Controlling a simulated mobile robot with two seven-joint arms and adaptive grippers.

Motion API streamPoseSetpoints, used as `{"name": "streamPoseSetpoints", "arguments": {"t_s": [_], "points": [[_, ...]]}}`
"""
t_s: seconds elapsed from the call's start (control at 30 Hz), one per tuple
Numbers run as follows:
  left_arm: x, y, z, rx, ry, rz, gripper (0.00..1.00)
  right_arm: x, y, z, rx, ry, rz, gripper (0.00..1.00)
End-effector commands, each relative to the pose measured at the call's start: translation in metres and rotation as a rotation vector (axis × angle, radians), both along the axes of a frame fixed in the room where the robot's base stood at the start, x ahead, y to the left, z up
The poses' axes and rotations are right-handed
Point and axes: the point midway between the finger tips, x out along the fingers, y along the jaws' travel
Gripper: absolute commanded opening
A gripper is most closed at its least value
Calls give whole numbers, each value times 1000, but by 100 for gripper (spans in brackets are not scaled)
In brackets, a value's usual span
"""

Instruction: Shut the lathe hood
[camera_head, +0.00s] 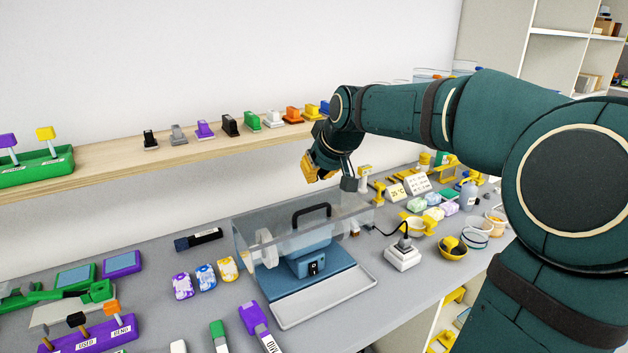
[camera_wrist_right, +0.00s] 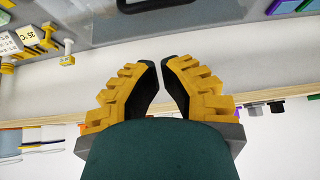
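The lathe (camera_head: 318,262) stands on the bench as a blue machine with a pale tray along its front. Its clear hood (camera_head: 350,200) carries a black handle (camera_head: 312,210) and shows over the back and top of the machine. How far the hood is tilted is hard to tell. My right gripper (camera_head: 318,172) is above and behind the handle, apart from it. In the right wrist view its yellow fingers (camera_wrist_right: 161,72) are nearly together with nothing between them. The dark handle (camera_wrist_right: 155,4) shows at that view's top edge. My left gripper is not in view.
A wooden shelf (camera_head: 105,170) with several coloured clips runs along the wall behind. My right arm covers the right side.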

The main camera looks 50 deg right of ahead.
Motion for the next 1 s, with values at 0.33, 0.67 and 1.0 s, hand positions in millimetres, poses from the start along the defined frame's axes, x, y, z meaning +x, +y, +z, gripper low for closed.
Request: {"name": "streamPoseSetpoints", "arguments": {"t_s": [0.33, 0.67, 1.0], "points": [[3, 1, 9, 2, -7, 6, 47, -27, 8, 47, -1, -2, 1, 0], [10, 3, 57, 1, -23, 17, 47, -18, 5, 64, 54, 142, 10, 0], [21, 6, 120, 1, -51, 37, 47, -6, 0, 69, 131, 405, 14, 0]]}}
